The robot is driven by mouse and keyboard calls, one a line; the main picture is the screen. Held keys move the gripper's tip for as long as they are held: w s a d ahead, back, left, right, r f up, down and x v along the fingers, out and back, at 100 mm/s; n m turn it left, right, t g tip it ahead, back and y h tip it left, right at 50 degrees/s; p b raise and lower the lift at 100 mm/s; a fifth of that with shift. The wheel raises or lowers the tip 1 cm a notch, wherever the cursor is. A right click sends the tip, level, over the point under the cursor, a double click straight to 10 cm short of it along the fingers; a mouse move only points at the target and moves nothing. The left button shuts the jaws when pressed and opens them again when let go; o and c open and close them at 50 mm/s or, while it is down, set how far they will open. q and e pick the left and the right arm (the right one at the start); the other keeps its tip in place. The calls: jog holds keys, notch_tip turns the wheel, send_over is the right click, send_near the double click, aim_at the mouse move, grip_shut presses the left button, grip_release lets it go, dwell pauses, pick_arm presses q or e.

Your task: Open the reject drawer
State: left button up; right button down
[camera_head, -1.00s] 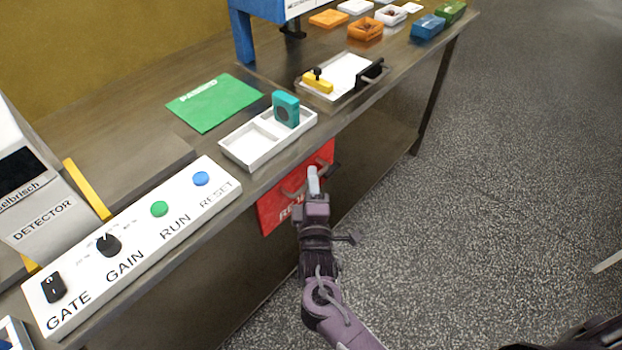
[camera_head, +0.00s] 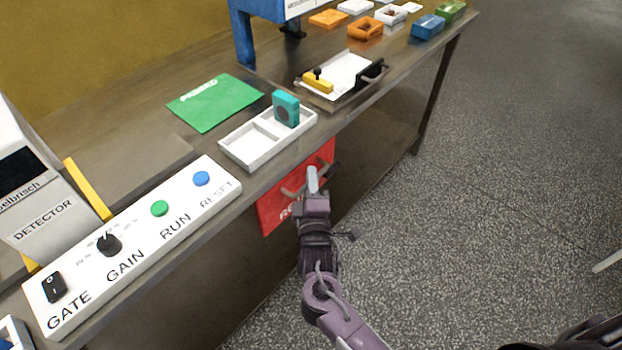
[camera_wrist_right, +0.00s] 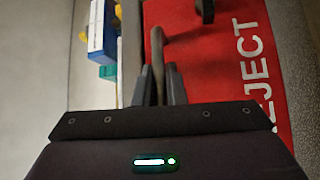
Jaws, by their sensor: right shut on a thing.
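The reject drawer's red front (camera_head: 269,208) sits below the table's front edge and looks closed. It also shows in the right wrist view (camera_wrist_right: 225,75), with white lettering reading "REJECT". A brown bar handle (camera_head: 292,192) stands out from this front, and the wrist view shows it too (camera_wrist_right: 166,42). My right gripper (camera_head: 312,178) is at the handle, and its fingers (camera_wrist_right: 159,84) are shut on the bar, one on each side. The gripper hides part of the handle and of the lettering in the head view. My left gripper is not in view.
Above the drawer, a white divided tray (camera_head: 246,149) holding a teal block (camera_head: 286,108) stands near the table edge. A control panel (camera_head: 135,245) with a knob and buttons lies to the left.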

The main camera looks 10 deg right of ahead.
jog(key=s+d+p, duration=1)
jog(key=s+d, duration=0.3)
jog(key=s, duration=0.4)
jog(key=shift+s+d+p, duration=0.15)
jog(key=shift+d+p, duration=0.05)
jog(key=shift+p, duration=0.15)
jog(key=c, duration=1.5)
grip_release()
jog(key=s+a+f+b, duration=0.1)
jog(key=s, duration=0.6)
jog(key=shift+s+b, duration=0.3)
jog(key=shift+b, duration=0.05)
jog(key=shift+f, duration=0.1)
